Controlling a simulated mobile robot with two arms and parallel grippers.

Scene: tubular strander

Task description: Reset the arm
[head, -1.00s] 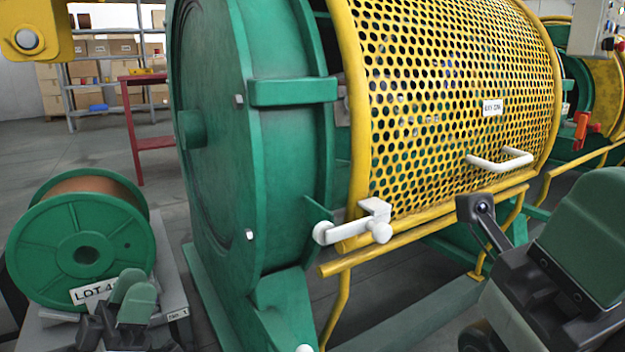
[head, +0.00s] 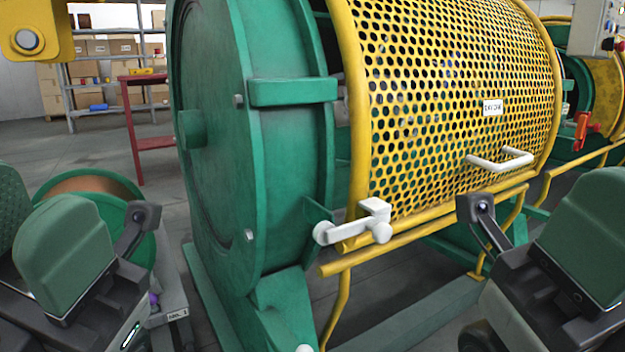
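My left gripper (head: 30,235) is raised at the lower left, close to the camera. Its two green finger pads show apart, with nothing seen between them; the left pad is cut by the picture edge. My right gripper (head: 592,238) is at the lower right. One green pad shows and its other finger is out of sight, so its opening cannot be told. Both grippers appear clear of the machine. The left one hides much of the green spool (head: 90,181) with copper-coloured winding.
The strander's green end housing (head: 215,150) and yellow perforated guard (head: 450,100) fill the middle. A white latch (head: 352,225) and white handle (head: 500,160) stick out. A yellow rail (head: 430,228) runs below. A red table (head: 150,142) and shelves stand behind.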

